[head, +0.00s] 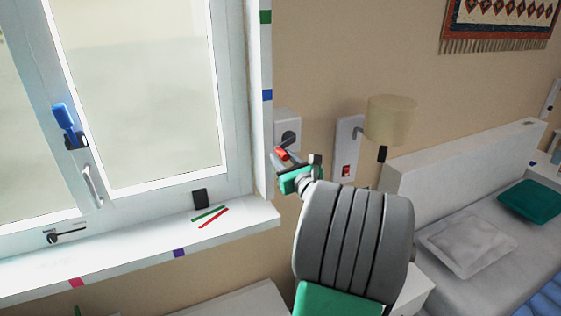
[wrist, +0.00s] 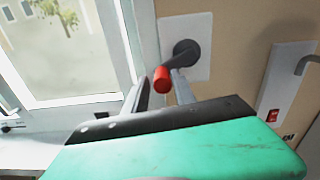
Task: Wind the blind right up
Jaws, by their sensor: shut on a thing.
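The blind's crank sits on a white wall plate (head: 287,122) just right of the window frame. It has a dark round hub and arm (wrist: 187,53) and a red knob (wrist: 161,80). The red knob also shows in the head view (head: 281,154), below the hub. My gripper (head: 280,160) is at the crank, with its two fingers (wrist: 163,92) on either side of the red knob, shut on it. The window panes (head: 140,90) show bright and uncovered in the head view; no blind fabric is visible there.
A white sill (head: 140,250) below the window holds a dark block (head: 200,199) and red and green sticks (head: 210,216). A lamp (head: 390,121) and a plate with a red switch (head: 347,150) are right of the crank. A bed (head: 470,240) stands further right.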

